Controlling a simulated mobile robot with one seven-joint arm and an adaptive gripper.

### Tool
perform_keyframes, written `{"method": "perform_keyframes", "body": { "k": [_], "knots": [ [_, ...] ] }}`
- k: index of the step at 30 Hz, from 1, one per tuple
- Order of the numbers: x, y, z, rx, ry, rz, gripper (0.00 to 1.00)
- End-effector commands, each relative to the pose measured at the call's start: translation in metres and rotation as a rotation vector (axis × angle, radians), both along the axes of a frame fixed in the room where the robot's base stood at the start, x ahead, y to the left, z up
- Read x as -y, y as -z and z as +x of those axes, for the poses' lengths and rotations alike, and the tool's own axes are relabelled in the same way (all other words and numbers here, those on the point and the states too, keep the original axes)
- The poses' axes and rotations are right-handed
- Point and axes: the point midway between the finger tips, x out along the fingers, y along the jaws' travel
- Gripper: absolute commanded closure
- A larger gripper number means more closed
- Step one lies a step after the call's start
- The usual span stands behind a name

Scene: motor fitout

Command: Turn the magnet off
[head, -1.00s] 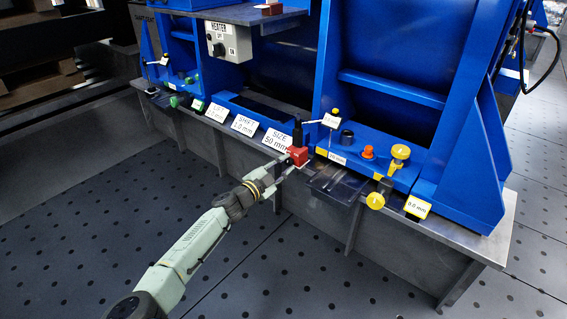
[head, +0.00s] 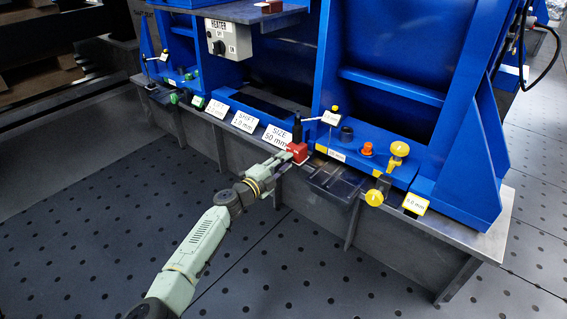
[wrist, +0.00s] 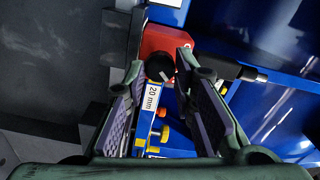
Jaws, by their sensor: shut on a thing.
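The magnet is a red block (head: 298,151) at the front edge of the grey bench, with a dark post above it. In the wrist view the red block (wrist: 165,38) shows beyond my fingertips, with a round black knob (wrist: 159,67) bearing a light mark on its face. My gripper (head: 284,158) reaches the block from the front left. In the wrist view its two fingers (wrist: 159,72) stand on either side of the knob and are shut on it. The knob is hidden by my gripper in the head view.
A "SIZE 50 mm" label (head: 278,138) stands left of the block. A dark clear tray (head: 334,180), an orange knob (head: 367,149) and yellow knobs (head: 399,149) are to the right. A heater switch box (head: 229,38) is higher up. The floor in front is open.

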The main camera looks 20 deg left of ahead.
Motion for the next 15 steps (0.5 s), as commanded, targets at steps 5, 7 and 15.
{"method": "perform_keyframes", "body": {
  "k": [5,7,15],
  "knots": [
    [0.0011,0.0002,0.0,0.001,0.003,0.001,1.0],
    [0.0012,0.0,0.0,0.001,0.003,0.001,1.0],
    [0.001,0.0001,0.0,0.0,0.002,0.0,0.65]
  ]
}}
